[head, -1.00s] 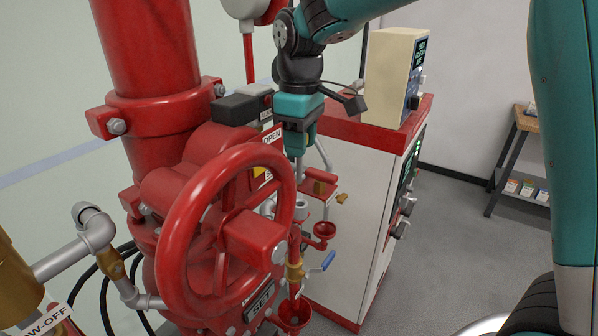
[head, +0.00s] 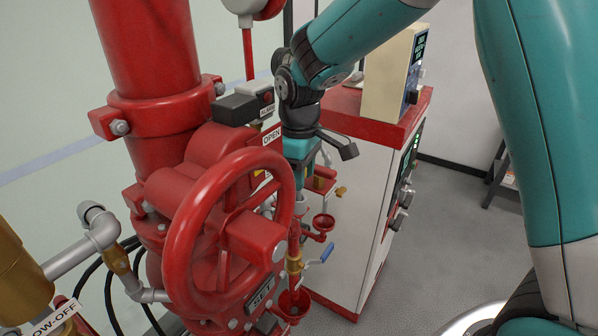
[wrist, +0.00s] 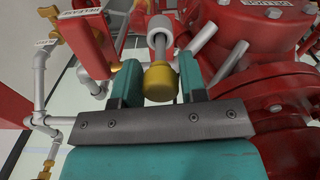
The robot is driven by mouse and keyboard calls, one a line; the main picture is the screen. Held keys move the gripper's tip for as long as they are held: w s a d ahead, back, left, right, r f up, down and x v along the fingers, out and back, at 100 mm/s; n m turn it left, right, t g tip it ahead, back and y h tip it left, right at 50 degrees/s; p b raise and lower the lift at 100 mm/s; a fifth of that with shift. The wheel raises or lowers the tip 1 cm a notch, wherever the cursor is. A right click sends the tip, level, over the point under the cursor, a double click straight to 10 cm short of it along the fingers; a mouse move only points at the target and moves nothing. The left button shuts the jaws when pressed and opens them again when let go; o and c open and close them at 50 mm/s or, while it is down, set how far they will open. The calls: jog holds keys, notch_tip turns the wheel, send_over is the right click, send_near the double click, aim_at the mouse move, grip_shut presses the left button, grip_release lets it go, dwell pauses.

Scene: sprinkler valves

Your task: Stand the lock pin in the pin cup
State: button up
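My gripper (head: 299,178) points down behind the large red handwheel. In the wrist view its two teal fingers (wrist: 160,78) stand either side of a yellow knob with a grey stem (wrist: 160,84), apparently the lock pin. A narrow gap seems to show beside the knob, and I see no firm grip. The stem runs to a pale grey cylinder (wrist: 160,38). In the head view a grey piece (head: 300,204) shows just below the fingers. A small red cup (head: 323,222) stands right of it, and another red cup (head: 293,304) is lower; which is the pin cup I cannot tell.
The red handwheel (head: 180,225) and valve body stand close on the left. A white cabinet with a red top (head: 350,190) stands behind on the right. Open floor lies farther right.

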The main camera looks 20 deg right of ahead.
jog(key=shift+o, duration=1.4)
notch_tip(320, 180, up, 12)
jog(key=b, duration=0.2)
jog(key=shift+r, duration=0.15)
